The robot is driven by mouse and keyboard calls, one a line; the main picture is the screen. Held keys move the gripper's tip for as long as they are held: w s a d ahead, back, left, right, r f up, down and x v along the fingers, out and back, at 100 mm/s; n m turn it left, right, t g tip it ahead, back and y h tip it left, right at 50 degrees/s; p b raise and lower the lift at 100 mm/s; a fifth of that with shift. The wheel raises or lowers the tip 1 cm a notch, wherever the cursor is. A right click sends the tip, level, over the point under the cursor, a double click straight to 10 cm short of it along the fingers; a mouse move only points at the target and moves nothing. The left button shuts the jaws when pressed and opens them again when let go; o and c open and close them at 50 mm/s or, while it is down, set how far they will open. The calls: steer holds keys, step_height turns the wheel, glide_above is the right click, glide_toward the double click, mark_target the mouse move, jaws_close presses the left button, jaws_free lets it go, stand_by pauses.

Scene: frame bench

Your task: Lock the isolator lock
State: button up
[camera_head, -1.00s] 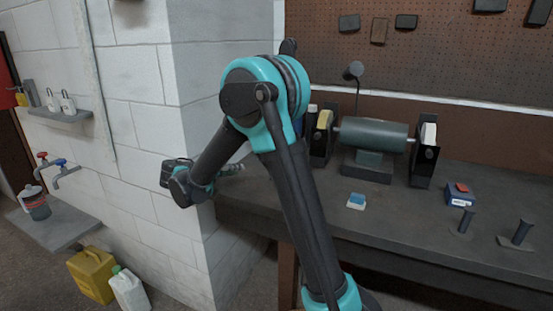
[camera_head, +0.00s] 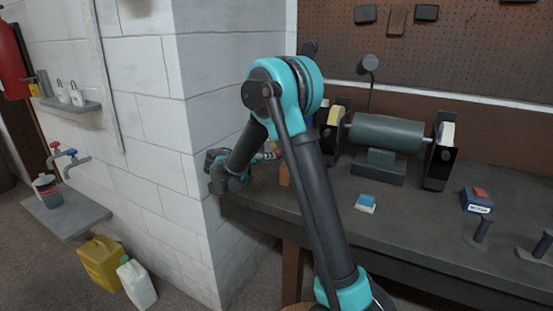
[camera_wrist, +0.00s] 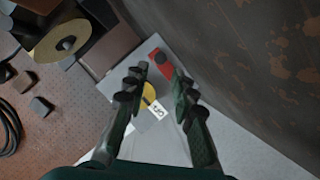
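In the wrist view a grey box (camera_wrist: 131,60) carries a red part with a dark knob (camera_wrist: 160,61). A yellow disc (camera_wrist: 151,96) with a white numbered label (camera_wrist: 157,112) shows just below it. I cannot tell which piece is the lock itself. My gripper (camera_wrist: 158,82) is open, with its dark fingers apart on either side of the yellow disc and red part. It does not visibly hold anything. In the head view my gripper (camera_head: 265,157) is at the bench's left end by the wall corner, partly hidden behind my arm.
A bench grinder (camera_head: 385,133) stands on the workbench (camera_head: 420,215); a blue-and-white block (camera_head: 366,203) and a blue box (camera_head: 477,200) lie in front of it. The white wall corner (camera_head: 207,230) is close to my wrist. A yellow can (camera_head: 101,262) stands on the floor.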

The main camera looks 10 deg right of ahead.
mark_target(276, 165)
steer(key=shift+x, duration=3.15)
jaws_close()
